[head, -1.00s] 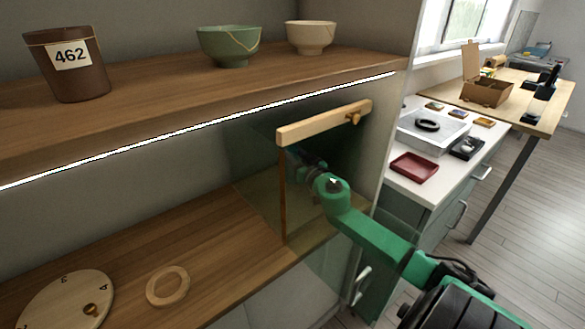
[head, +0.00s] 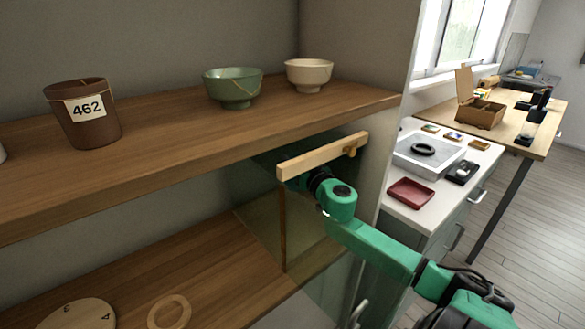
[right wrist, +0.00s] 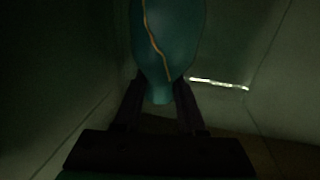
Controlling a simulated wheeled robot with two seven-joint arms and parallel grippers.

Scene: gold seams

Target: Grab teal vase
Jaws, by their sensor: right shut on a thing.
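The teal vase (right wrist: 178,30) shows in the right wrist view, with a gold seam running down it. Its narrow end lies between the two dark fingers of my right gripper (right wrist: 160,98), which is shut on it. The inside around it is dark, so I cannot tell whether the vase touches a surface. In the head view my green right arm reaches into the lower shelf space at a see-through case. The right gripper and vase are hidden there behind the wooden bar and the shelf. My left gripper is not in view.
The case's wooden bar (head: 322,157) is close to my right wrist. The upper shelf (head: 185,125) above holds a brown pot (head: 82,128), a green bowl (head: 232,90) and a cream bowl (head: 308,74). A wooden ring (head: 170,312) lies below. A white counter (head: 440,195) stands at right.

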